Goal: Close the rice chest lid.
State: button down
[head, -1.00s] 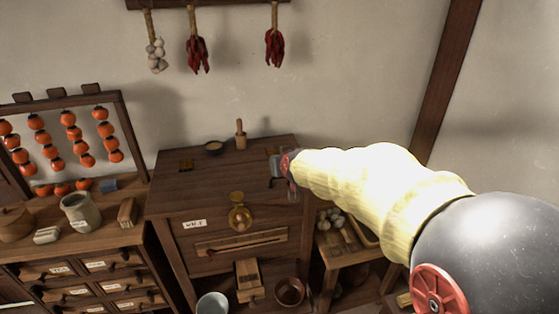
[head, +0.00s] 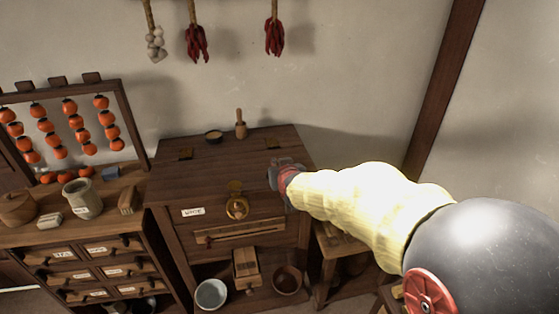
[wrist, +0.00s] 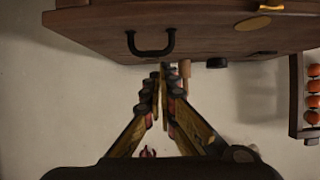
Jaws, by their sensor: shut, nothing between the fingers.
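The dark wooden rice chest (head: 265,227) stands against the wall. Its lid (head: 205,172) lies flat across the top and looks down, with no gap that I can make out. A brass hasp and round plate (head: 237,207) are at its front middle. My gripper (head: 276,176) is over the lid's right front part; its fingertips are together and empty. In the wrist view, which is upside down, the shut fingers (wrist: 162,75) are near a black handle (wrist: 150,48) on the chest; I cannot tell whether they touch it. My gripper hides part of the lid's right side.
A small bowl (head: 213,136) and a pestle (head: 240,124) stand at the lid's back edge. A drawer cabinet (head: 75,232) with a jar is at left, and a low side table (head: 340,243) is at right. Strung persimmons (head: 60,127) hang at left.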

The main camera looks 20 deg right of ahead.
notch_tip(320, 180, down, 7)
jog(key=s+b, duration=0.1)
jog(key=b, duration=0.3)
jog(key=shift+s+a+f, duration=0.15)
jog(key=shift+s+f, duration=0.05)
jog(key=shift+s, duration=0.2)
jog(key=shift+s+f, duration=0.1)
jog(key=shift+f, duration=0.1)
